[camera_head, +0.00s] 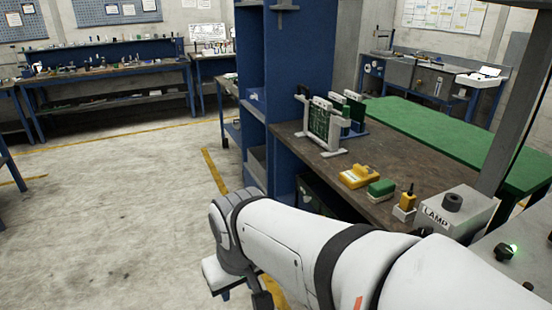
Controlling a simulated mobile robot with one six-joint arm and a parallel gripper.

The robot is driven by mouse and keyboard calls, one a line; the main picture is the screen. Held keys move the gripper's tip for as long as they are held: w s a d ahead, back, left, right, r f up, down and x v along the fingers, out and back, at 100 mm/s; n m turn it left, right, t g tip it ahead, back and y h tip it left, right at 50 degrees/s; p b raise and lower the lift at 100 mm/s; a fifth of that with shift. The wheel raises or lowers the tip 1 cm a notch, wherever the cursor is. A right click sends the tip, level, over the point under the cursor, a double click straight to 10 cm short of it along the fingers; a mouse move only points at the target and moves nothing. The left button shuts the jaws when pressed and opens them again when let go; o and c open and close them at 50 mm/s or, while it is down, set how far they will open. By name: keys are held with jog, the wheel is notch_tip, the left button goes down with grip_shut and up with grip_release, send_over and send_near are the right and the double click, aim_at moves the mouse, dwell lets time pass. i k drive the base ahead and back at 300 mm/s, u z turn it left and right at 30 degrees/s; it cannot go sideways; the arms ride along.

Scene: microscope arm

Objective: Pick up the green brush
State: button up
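The green brush (381,189) looks like a small green block with a paler lower edge. It lies on the dark brown bench top (372,154), just right of a yellow device. My white arm crosses the lower part of the view, in front of the bench and nearer to me than the brush. The fingers of my gripper do not show, so I cannot see their opening or anything in them. No contact between my arm and the brush shows.
A yellow device (358,177) lies close left of the brush, and a yellow-and-black tool in a white holder (405,204) stands to its right. A grey lamp box (457,210) is further right. Circuit boards in a rack (322,126) stand behind. A blue shelf unit (290,85) rises at left.

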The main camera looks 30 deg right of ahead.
aim_at(381, 191)
jog(key=z, duration=0.55)
jog(key=i, duration=1.2)
jog(key=z, duration=1.2)
jog(key=i, duration=0.5)
jog(key=z, duration=0.2)
jog(key=k, duration=0.75)
jog(key=z, duration=0.2)
jog(key=i, duration=0.75)
jog(key=u, duration=0.05)
